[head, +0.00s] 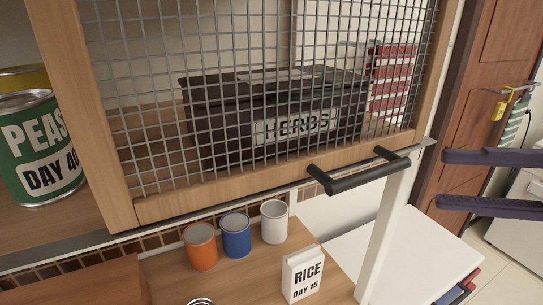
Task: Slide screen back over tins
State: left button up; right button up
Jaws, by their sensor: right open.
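The screen (129,130) is a wire mesh in a wooden frame, with a black bar handle (352,180) on its lower right edge. It stands in front of a dark box labelled HERBS (265,125). At the left, outside the screen, stand a green PEAS tin (32,140) marked DAY 40 and a yellow-topped tin (24,76) behind it. My right gripper (490,178) is at the right edge, open and empty, right of the handle and apart from it. My left gripper is not in view.
On the lower counter stand orange (201,250), blue (236,238) and white (274,224) cans and a RICE box (302,275). A white post (388,228) rises below the handle. A brown door (478,90) with keys is at the right.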

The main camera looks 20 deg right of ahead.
aim_at(379, 176)
jog(key=shift+n+g+y, duration=0.3)
jog(key=shift+n, duration=0.1)
jog(key=x, duration=0.5)
jog(key=p+x, duration=0.1)
jog(key=x, duration=0.2)
jog(key=shift+s+a+r, duration=0.1)
jog(key=shift+a+r, duration=0.1)
jog(key=shift+r, duration=0.15)
jog(key=shift+x, duration=0.85)
jog(key=shift+f, duration=0.2)
jog(key=shift+c, duration=0.3)
grip_shut()
